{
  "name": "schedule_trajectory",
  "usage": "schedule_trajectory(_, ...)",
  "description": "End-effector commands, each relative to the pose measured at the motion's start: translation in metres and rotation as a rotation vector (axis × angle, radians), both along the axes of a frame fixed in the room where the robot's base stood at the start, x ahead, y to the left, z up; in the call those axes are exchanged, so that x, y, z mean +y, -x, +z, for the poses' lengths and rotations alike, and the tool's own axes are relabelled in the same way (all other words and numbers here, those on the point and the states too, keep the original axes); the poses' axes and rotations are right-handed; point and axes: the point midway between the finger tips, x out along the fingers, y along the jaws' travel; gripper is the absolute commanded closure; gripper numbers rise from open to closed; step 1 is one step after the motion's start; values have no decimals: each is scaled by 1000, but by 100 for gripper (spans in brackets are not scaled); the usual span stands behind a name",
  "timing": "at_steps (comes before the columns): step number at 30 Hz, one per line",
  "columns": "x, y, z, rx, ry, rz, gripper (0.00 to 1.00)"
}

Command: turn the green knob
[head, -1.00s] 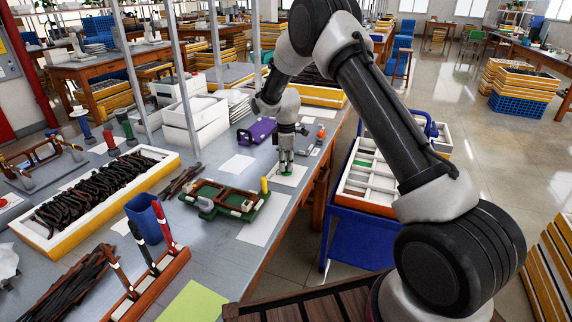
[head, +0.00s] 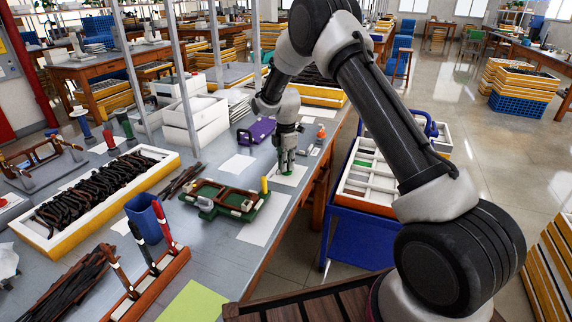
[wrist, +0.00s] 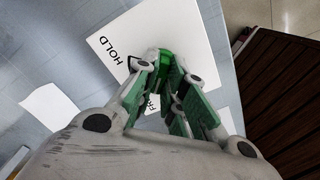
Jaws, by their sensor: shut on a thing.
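The green knob (wrist: 162,60) sits on a white sheet (wrist: 192,30) marked "HOLD", with a second word partly hidden by my fingers. In the head view the green knob (head: 287,173) shows low at the fingertips, near the right edge of the table. My gripper (wrist: 160,75) points down at it with its green-padded fingers on either side, shut on the knob. In the head view my gripper (head: 286,165) stands upright over the sheet. The knob's far side is hidden by the fingers.
A green fixture (head: 222,200) with a brown frame lies in front. A purple thing (head: 257,131) is behind left, and an orange-topped thing (head: 321,131) is behind right. A blue cart with a white divided tray (head: 372,185) stands right of the table.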

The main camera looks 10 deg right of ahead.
Motion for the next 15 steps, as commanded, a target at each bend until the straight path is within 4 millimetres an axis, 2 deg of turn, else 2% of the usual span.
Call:
schedule_trajectory(3, 0, -1, 1, -2, 0, 0, 100)
schedule_trajectory(4, 0, -1, 1, -2, 0, 0, 87)
schedule_trajectory(7, 0, -1, 1, -1, 0, -1, 68)
schedule_trajectory(15, 0, 0, 0, -1, 0, -1, 67)
